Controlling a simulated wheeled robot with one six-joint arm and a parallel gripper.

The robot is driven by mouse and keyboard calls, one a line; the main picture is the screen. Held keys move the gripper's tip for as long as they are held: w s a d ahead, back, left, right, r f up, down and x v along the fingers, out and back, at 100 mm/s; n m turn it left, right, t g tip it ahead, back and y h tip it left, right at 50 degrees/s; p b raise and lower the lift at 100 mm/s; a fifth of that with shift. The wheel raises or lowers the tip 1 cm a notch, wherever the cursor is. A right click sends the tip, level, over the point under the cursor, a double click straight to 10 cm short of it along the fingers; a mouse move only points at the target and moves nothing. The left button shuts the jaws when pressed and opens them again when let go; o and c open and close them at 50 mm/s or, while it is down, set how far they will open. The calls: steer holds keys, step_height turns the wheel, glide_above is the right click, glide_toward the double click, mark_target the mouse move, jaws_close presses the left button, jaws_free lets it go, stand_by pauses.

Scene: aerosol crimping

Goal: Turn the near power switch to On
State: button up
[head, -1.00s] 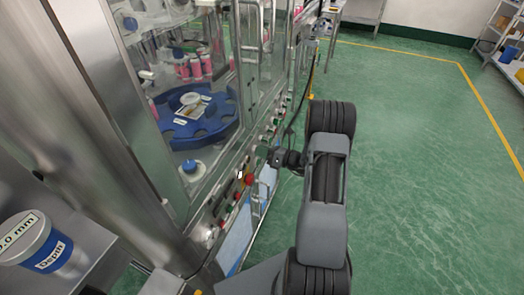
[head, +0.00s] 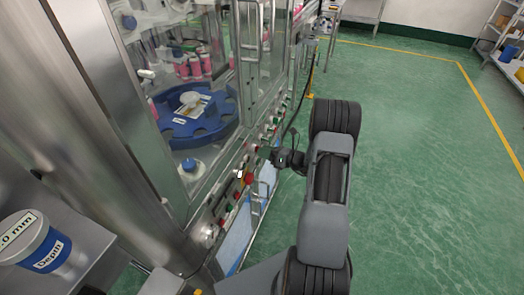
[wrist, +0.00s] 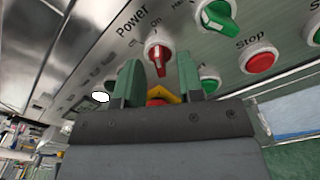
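The power switch (wrist: 157,58) is a red knob under the printed word Power in the wrist view. In the head view my gripper (head: 267,153) is at the machine's front control panel, and the power switch cannot be made out there.
A green knob (wrist: 216,15) and a red Stop button (wrist: 259,58) sit right of the switch. A red button with a yellow surround (wrist: 163,94) shows between my fingers. In the head view, a blue turntable (head: 205,125) is behind glass. The green floor at right is clear.

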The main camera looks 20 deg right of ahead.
steer(key=b+v, duration=0.1)
steer(key=v, duration=1.1)
steer(key=shift+s+d, duration=0.1)
steer(key=shift+s, duration=0.05)
steer(key=s+a+n+g+h, duration=0.4)
steer(key=s+a+n+g, duration=0.75)
steer(key=n, duration=0.75)
steer(key=a+r+n+t+h, duration=0.1)
steer(key=a+r+n+h, duration=0.3)
steer(key=r+n, duration=0.3)
steer(key=a+r+n+t+h, duration=0.1)
steer(key=a+r+n+h, duration=0.3)
steer(key=r+n, duration=0.3)
steer(key=shift+s+a+r+n+p, duration=0.3)
steer(key=shift+r+n+p, duration=0.1)
steer(key=shift+r, duration=0.2)
